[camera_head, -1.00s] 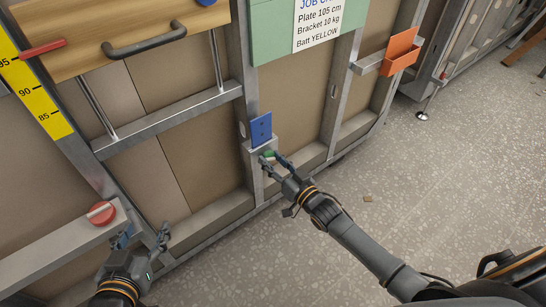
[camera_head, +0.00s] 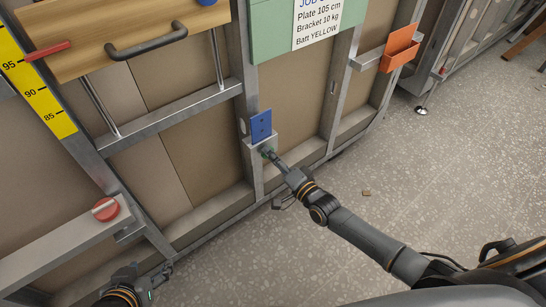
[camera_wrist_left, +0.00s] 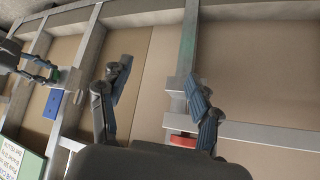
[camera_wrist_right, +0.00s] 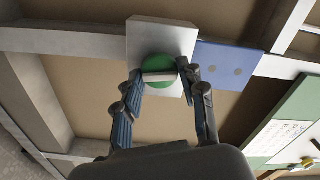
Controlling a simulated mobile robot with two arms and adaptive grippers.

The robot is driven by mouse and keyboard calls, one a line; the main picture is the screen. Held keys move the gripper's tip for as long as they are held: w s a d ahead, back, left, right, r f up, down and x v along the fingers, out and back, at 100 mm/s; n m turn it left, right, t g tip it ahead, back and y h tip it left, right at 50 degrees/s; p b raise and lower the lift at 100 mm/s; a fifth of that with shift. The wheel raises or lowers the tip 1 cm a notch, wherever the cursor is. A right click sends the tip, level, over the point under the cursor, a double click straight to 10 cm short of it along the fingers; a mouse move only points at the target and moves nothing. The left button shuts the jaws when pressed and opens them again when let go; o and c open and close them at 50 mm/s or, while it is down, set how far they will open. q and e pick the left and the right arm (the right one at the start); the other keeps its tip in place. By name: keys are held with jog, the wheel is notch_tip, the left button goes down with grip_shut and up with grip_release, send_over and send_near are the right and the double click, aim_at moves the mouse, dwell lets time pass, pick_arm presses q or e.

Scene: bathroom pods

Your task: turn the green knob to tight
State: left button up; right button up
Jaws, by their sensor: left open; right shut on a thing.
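The green knob (camera_wrist_right: 157,65) is round with a pale bar across it. It sits on a light plate (camera_wrist_right: 150,33) beside a blue plate (camera_wrist_right: 231,60). My right gripper (camera_wrist_right: 160,73) is shut on the knob, with one fingertip at each end of the bar. In the head view my right gripper (camera_head: 269,154) hides most of the knob, below the blue plate (camera_head: 261,127). My left gripper (camera_head: 150,270) is open and empty at the lower left, below a red knob (camera_head: 106,209). The left wrist view also shows my open left gripper (camera_wrist_left: 158,78).
A wooden board with a dark handle (camera_head: 145,40) is at upper left. An orange holder (camera_head: 399,50) is at upper right. A green job card board (camera_head: 270,32) hangs above the blue plate. The speckled floor (camera_head: 330,240) is mostly clear.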

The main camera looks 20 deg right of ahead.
pick_arm(q)
jog(key=shift+w+d+r+t, duration=0.2)
jog(key=shift+w+r+t, duration=0.1)
jog(key=shift+w, duration=0.2)
jog(key=shift+w+d+r+t, duration=0.15)
jog(key=shift+w+r+t, duration=0.15)
jog(key=shift+w, duration=0.15)
pick_arm(e)
jog(key=shift+m, duration=1.2)
pick_arm(q)
jog(key=shift+w+r, duration=0.1)
jog(key=shift+w, duration=0.05)
pick_arm(e)
jog(key=o, duration=1.1)
jog(key=shift+o, duration=0.2)
jog(key=v, duration=1.2)
